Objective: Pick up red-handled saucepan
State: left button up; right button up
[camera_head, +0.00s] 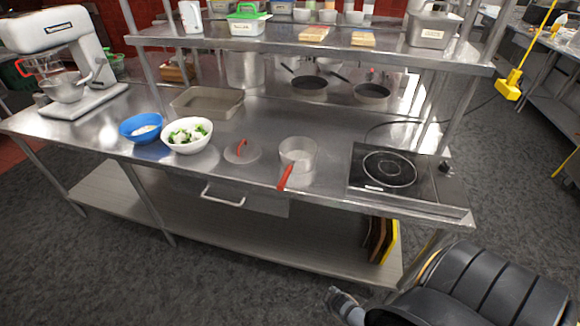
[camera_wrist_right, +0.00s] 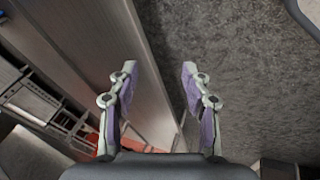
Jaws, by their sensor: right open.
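The saucepan (camera_head: 298,155) stands on the steel table, near its front edge. Its red handle (camera_head: 285,178) points toward me and slightly over the edge. A round lid (camera_head: 242,152) with a red handle lies just left of it. My right gripper (camera_head: 342,302) is low at the bottom of the head view, in front of the table and below its top, well apart from the saucepan. In the right wrist view its fingers (camera_wrist_right: 158,85) are spread and empty, with floor and a table part behind. My left gripper is not in view.
An induction hob (camera_head: 362,180) sits right of the saucepan. A white bowl (camera_head: 170,145) of food, a blue bowl (camera_head: 130,131) and a metal tray (camera_head: 190,110) are to the left. Two dark pans (camera_head: 371,92) hang or stand behind, under the upper shelf (camera_head: 270,43). A stand mixer (camera_head: 50,35) is far left.

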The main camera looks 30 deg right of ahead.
jog(key=w+d+r+n+t+b, duration=0.1)
jog(key=w+d+r+n+t, duration=0.15)
jog(key=w+r, duration=0.65)
jog(key=n+t+h+b, duration=0.3)
jog(key=n+t, duration=0.4)
jog(key=n, duration=0.1)
send_near(288, 173)
jog(key=d+f, duration=0.1)
jog(key=f, duration=0.1)
jog(key=x, duration=0.3)
jog(key=p+x, duration=0.1)
jog(key=x, duration=0.3)
jog(key=r+p+x, duration=0.1)
jog(key=x, duration=0.2)
jog(key=shift+w+a, duration=0.15)
jog(key=shift+w, duration=0.35)
jog(key=shift+w+f, duration=0.25)
jog(key=shift+s+r, duration=0.1)
jog(key=shift+c, duration=0.9)
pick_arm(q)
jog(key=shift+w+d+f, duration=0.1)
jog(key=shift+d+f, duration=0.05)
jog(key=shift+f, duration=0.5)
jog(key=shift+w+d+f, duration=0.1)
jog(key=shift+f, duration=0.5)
pick_arm(e)
grip_shut()
